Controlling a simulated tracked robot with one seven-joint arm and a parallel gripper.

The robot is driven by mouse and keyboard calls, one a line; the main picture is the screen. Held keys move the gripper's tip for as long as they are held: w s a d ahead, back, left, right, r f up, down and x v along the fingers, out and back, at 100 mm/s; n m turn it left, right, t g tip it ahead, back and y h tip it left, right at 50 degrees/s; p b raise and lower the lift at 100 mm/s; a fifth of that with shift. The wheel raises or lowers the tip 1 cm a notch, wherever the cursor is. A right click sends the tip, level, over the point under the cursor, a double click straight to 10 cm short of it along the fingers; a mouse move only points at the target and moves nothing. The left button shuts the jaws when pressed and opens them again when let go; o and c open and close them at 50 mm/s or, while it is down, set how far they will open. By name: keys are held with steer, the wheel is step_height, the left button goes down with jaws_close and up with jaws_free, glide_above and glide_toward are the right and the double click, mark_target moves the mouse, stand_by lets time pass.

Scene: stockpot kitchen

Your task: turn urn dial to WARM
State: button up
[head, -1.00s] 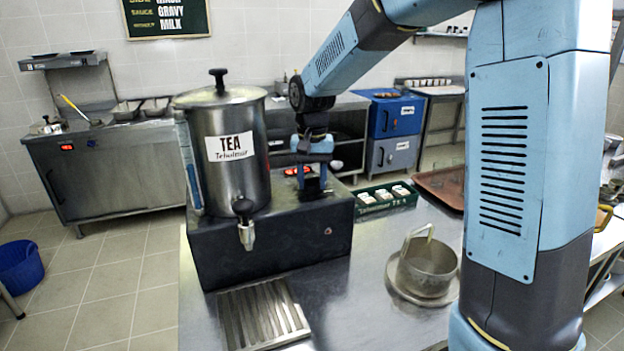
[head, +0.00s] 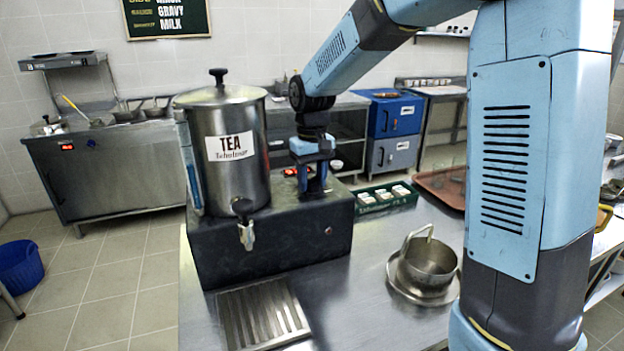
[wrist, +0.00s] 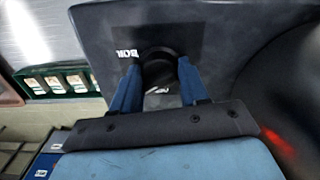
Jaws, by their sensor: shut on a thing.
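The steel tea urn (head: 238,170) with its TEA label stands on a black base (head: 280,250). My gripper (head: 312,190) points down at the top of the base, right of the urn. In the wrist view my gripper (wrist: 158,68) has its two blue fingers on either side of a round black dial (wrist: 160,58) and is shut on it. White lettering shows beside the dial at upper left and more between the fingers; I cannot read it well. The dial's pointer and setting cannot be told. In the head view the dial is hidden by the gripper.
A green box of packets (head: 386,198) stands right of the base. A steel pot on a saucer (head: 428,264) and a brown tray (head: 445,186) are farther right. A slotted drip tray (head: 262,318) lies before the tap (head: 245,225). A red glow (wrist: 278,142) shows on the dark urn side.

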mark_target(313, 177)
stand_by(0.3)
steer(key=o, duration=1.1)
steer(key=shift+c, duration=0.2)
step_height(313, 177, up, 14)
steer(key=shift+d+f, duration=0.1)
steer(key=s+d+f+m+t, duration=0.2)
steer(key=s+d, duration=0.6)
steer(key=s, duration=0.5)
steer(key=s+d+f+m+t, duration=0.1)
steer(key=s+d+m+t, duration=0.1)
steer(key=s+d, duration=0.7)
steer(key=s+t, duration=0.1)
steer(key=s, duration=0.2)
steer(key=shift+s+f+m+t, duration=0.3)
steer(key=shift+s+f, duration=0.05)
steer(key=shift+d, duration=0.1)
